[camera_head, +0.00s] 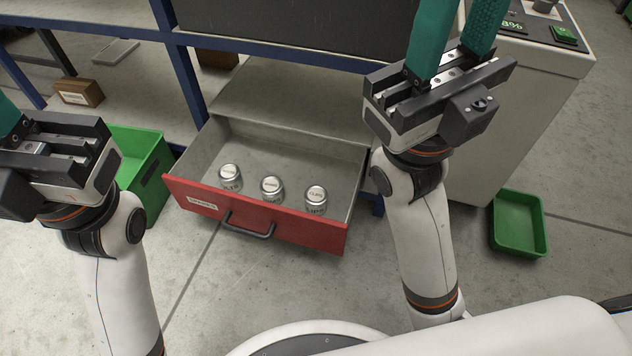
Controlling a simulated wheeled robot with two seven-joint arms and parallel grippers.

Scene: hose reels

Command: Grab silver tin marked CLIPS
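Three silver tins stand upright in a row in an open drawer with a red front (250,222). The right tin (316,203) has small lid lettering that appears to read CLIPS. The middle tin (271,190) and left tin (230,179) carry lettering too small to read surely. My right gripper (457,30) is up and to the right of the drawer, its two teal fingers apart with nothing seen between them; the tips run out of frame. My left gripper (12,118) is at the left edge, left of the drawer; only part of its teal fingers shows.
A green bin (142,172) stands left of the drawer, partly behind my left gripper. Another green tray (519,224) lies on the floor at right, near a pale cabinet (490,130). Blue shelf posts (178,60) rise behind. The drawer is free around the tins.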

